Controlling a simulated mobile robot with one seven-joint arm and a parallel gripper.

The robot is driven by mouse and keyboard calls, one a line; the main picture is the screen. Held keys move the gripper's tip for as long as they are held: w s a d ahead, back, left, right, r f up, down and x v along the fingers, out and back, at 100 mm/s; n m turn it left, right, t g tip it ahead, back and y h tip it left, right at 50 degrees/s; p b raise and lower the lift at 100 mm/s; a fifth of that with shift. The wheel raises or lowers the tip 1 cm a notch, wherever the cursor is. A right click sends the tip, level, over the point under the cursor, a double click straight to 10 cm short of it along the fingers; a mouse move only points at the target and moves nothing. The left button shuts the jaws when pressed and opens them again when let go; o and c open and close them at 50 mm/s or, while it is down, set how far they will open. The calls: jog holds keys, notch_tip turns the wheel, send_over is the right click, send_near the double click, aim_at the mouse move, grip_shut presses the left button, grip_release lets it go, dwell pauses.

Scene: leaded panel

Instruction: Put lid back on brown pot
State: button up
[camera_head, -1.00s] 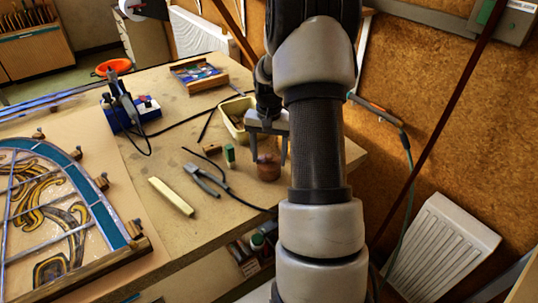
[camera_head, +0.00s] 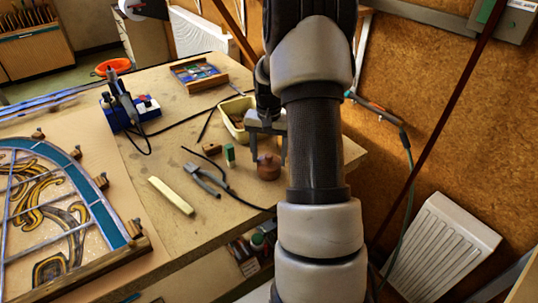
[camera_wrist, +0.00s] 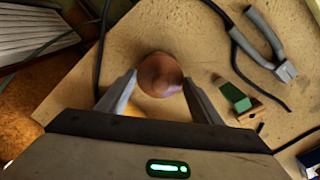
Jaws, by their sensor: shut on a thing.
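The brown pot (camera_head: 268,171) stands on the workbench near its right front edge, below my gripper (camera_head: 267,151). The pot's lid (camera_wrist: 160,73) shows from above in the wrist view as a round brown disc between my two fingertips. My gripper is shut on the lid, with one finger on each side of it. In the head view the lid looks on or very close to the pot's top; I cannot tell if it is fully seated. From above, the lid hides the pot's opening.
A cream tub (camera_head: 236,113) is behind. A pale bar (camera_head: 171,195) and the leaded panel (camera_head: 72,215) are farther left.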

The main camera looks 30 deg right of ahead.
dwell(0.4)
jog(key=o, duration=1.2)
jog(key=shift+c, duration=0.2)
jog(key=shift+o, duration=0.4)
jog(key=o, duration=0.4)
jog(key=shift+r+p, duration=2.3)
jog(key=shift+r, duration=1.2)
